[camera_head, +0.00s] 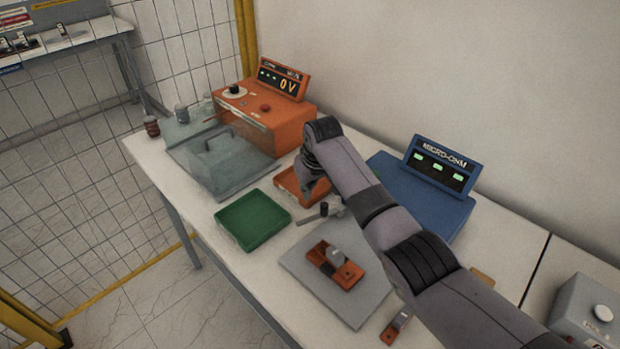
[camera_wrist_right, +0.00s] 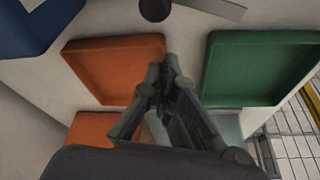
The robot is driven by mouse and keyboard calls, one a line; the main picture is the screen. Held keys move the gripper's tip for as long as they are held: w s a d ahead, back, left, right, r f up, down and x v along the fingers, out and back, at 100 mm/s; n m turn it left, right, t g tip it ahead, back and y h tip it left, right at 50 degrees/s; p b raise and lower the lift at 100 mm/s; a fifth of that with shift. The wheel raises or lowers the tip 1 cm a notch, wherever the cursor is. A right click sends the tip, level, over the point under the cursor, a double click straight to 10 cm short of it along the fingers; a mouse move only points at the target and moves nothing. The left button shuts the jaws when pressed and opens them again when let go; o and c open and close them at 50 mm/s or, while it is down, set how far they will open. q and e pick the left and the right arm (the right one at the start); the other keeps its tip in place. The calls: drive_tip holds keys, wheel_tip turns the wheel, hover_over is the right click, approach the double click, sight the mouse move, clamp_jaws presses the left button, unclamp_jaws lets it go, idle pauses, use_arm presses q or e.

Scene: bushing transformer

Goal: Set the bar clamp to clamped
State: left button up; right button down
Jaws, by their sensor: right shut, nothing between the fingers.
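On the grey plate (camera_head: 300,262) lies an orange-brown bar piece (camera_head: 348,275) with a grey block on it. At the plate's far corner a grey flat lever (camera_head: 307,219) with a dark round knob (camera_head: 323,208) looks like the bar clamp's handle. The knob (camera_wrist_right: 155,9) and lever (camera_wrist_right: 222,8) also show at the top of the right wrist view, cut off by its edge. My right gripper (camera_head: 312,188) points down near the orange tray, behind the lever. In the wrist view its fingers (camera_wrist_right: 166,82) are shut and empty, apart from the lever.
An orange tray (camera_head: 285,180) and a green tray (camera_head: 222,218) lie beside the lever. A clear-covered box (camera_head: 205,170), an orange 0V unit (camera_head: 300,112) and a blue micro-ohm meter (camera_head: 400,195) stand behind. A small metal-and-orange piece (camera_head: 390,333) lies in front.

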sight(322, 211)
drive_tip(key=shift+x, duration=0.95)
drive_tip(key=shift+f, duration=0.1)
drive_tip(key=s+p, duration=0.1)
drive_tip(key=s+d+p, duration=0.1)
drive_tip(key=shift+s+d+p, duration=0.15)
drive_tip(key=shift+s+p, duration=0.1)
drive_tip(key=shift+p, duration=0.15)
drive_tip(key=shift+s+d+p, duration=0.25)
drive_tip(key=shift+s+p, duration=0.1)
drive_tip(key=shift+s, duration=0.2)
drive_tip(key=shift+f, duration=0.1)
